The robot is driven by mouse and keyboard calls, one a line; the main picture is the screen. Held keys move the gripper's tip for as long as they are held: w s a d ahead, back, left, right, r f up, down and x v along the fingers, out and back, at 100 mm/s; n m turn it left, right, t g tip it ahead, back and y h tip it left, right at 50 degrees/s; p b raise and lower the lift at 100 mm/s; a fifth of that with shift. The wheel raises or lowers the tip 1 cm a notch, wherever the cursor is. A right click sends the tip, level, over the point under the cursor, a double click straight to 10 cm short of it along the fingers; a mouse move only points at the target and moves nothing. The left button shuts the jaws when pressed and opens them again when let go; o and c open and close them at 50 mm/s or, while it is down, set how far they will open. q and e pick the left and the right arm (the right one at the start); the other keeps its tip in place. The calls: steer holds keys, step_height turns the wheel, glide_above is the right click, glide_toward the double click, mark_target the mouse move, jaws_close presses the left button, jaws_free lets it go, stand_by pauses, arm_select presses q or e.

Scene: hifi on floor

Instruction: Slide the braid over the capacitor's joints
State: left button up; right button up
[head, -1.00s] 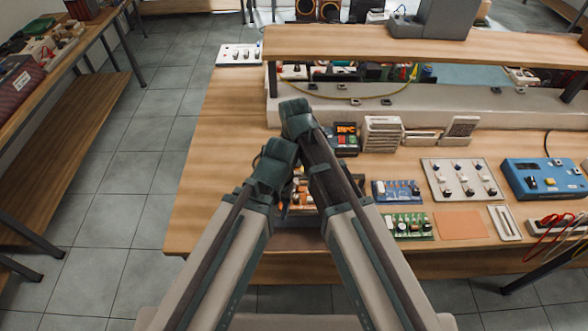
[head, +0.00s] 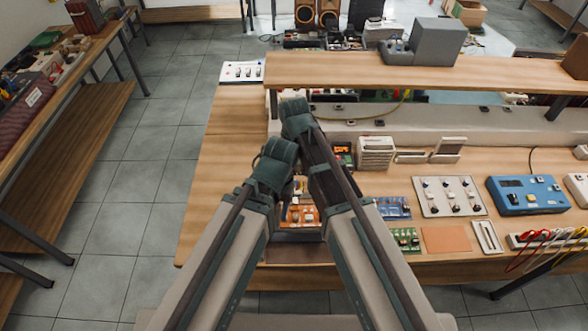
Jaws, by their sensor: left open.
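An orange circuit board (head: 300,216) with small parts lies near the front edge of the bench, partly covered by my arms. I cannot make out the capacitor, its joints or the braid at this size. My left gripper (head: 299,188) is mostly hidden by my arm links, just above the far side of the orange board. It is open, and I see nothing held in it. My right arm crosses in front from the right, and its gripper is hidden behind the links.
A blue board (head: 394,208) and a green board (head: 405,239) lie right of my arms, beside a flat orange mat (head: 445,240). A switch panel (head: 450,196) and a blue instrument (head: 527,194) stand further right. A raised shelf (head: 480,72) spans the back. Bare wood (head: 215,185) lies left.

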arm_select(q)
step_height(320, 180, up, 3)
steer(key=shift+p, duration=0.9)
arm_select(e)
step_height(320, 180, up, 3)
arm_select(q)
step_height(320, 180, down, 9)
steer(key=b, duration=0.9)
arm_select(e)
steer(key=s+d+f+n, duration=0.1)
steer(key=s+d+f, duration=0.2)
steer(key=s, duration=0.4)
steer(key=s+d+f+n+h, duration=0.1)
steer(key=s+d+f+n, duration=0.1)
steer(key=s+d+f, duration=0.2)
step_height(320, 180, down, 2)
steer(key=s, duration=0.3)
steer(key=shift+d, duration=0.15)
